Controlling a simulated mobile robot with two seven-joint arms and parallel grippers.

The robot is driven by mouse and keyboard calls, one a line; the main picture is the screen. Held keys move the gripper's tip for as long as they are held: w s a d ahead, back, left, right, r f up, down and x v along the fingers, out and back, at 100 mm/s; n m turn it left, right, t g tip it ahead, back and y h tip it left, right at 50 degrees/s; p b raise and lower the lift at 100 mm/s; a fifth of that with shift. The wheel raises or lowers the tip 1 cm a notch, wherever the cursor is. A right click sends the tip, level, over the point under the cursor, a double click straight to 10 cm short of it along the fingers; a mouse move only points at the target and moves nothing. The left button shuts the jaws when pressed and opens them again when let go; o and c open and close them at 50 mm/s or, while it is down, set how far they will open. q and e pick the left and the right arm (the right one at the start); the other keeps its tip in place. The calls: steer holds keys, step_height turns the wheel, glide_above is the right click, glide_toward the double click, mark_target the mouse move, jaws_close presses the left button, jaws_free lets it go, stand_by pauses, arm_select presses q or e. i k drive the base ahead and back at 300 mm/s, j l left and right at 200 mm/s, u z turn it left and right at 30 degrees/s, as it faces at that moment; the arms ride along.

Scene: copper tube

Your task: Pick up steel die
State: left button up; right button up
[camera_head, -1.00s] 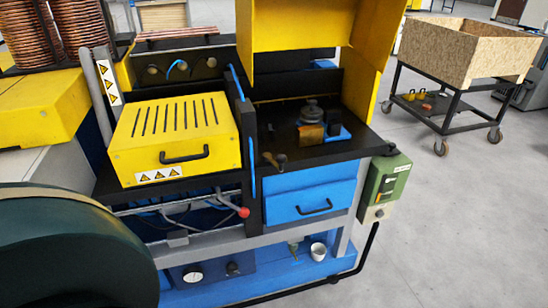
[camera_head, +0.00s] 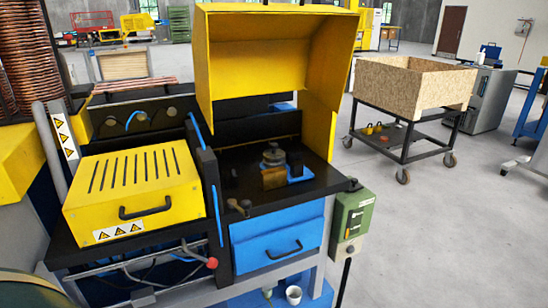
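A small grey metal round piece (camera_head: 273,155), which looks like the steel die, sits on the dark work surface (camera_head: 230,180) under the raised yellow hood. A brass-coloured block (camera_head: 273,178) stands just in front of it, and a blue part (camera_head: 300,174) lies at its right. I cannot tell whether the grey piece is loose or mounted. Neither of my grippers is in view.
The yellow hood (camera_head: 275,50) overhangs the work surface from behind. A yellow slotted cover (camera_head: 135,190) stands at left, a green control box (camera_head: 350,215) at right. A wooden-box cart (camera_head: 415,85) stands beyond on open grey floor.

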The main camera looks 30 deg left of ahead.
mark_target(273, 158)
steer(key=u, duration=0.65)
steer(key=i+l+u, duration=0.3)
steer(key=l+u, duration=0.3)
steer(key=i+l+u, duration=0.4)
steer(key=l, duration=0.4)
steer(key=l+u, duration=0.15)
steer(key=l, duration=0.45)
